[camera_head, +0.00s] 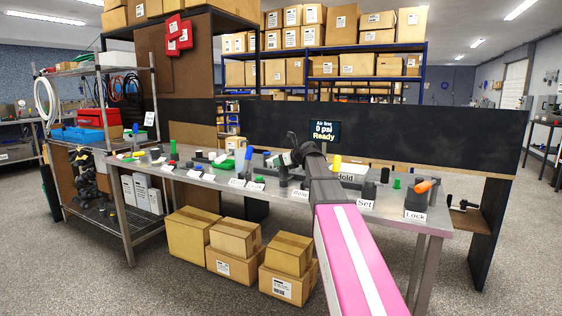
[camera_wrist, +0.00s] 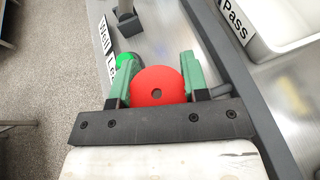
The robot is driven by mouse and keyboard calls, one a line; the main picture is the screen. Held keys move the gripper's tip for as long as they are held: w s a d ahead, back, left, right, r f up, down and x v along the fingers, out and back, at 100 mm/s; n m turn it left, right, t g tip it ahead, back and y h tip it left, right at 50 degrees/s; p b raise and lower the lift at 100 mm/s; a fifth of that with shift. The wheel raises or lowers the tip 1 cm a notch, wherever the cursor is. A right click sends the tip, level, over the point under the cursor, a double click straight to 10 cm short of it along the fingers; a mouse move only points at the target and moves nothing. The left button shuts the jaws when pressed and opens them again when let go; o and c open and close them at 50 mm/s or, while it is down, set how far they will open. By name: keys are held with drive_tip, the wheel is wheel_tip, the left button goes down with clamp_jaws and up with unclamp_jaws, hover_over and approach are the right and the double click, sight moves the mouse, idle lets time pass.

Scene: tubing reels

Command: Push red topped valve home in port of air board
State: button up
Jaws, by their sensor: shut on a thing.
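In the wrist view, a round red top (camera_wrist: 143,88) with a small dark hole at its middle sits between the two green fingers of my gripper (camera_wrist: 158,72). The fingers are closed on the red topped valve from both sides. Its body below the top is hidden. In the head view my gripper (camera_head: 292,153) is over the middle of the metal bench, partly hidden by my arm, and the held valve does not show. I cannot make out the air board or its port with certainty. A display (camera_head: 324,131) on the black panel reads "Air line 0 psi Ready".
A green-topped piece (camera_wrist: 125,60) stands close to the left finger. A white tray (camera_wrist: 283,22) labelled "Pass" lies to the right. On the bench (camera_head: 390,208) are several coloured valves, labels and an orange-handled piece (camera_head: 419,187). Cardboard boxes (camera_head: 290,254) lie underneath.

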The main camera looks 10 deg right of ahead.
drive_tip(key=shift+f, duration=0.35)
drive_tip(key=o, duration=1)
drive_tip(key=shift+o, duration=0.2)
